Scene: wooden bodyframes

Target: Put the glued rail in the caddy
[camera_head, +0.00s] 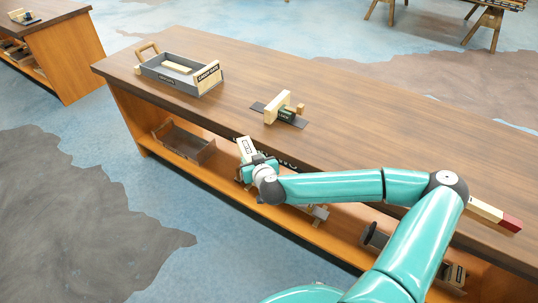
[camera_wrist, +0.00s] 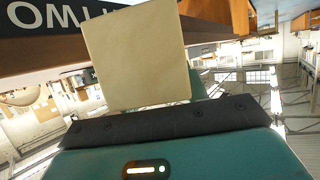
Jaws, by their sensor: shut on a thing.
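My gripper (camera_head: 256,168) is at the front edge of the bench, shut on a pale wooden piece (camera_head: 246,149) with a small dark-marked label. In the wrist view this piece (camera_wrist: 137,60) stands up from the dark jaw as a blank pale face; its far side is hidden. I cannot read the label to tell whether it is the glued rail. The caddy (camera_head: 160,79) is a grey open tray with a wooden handle at the back left of the bench top. A pale strip (camera_head: 176,67) lies in it. My gripper is apart from the caddy, nearer the front and to the right.
A pale upright block (camera_head: 278,106) with a dark green labelled part stands on a dark mat mid-bench. A grey tray (camera_head: 185,143) and tools sit on the lower shelf. A pale bar with a red end (camera_head: 486,210) lies at right. The bench top (camera_head: 340,110) is otherwise mostly clear.

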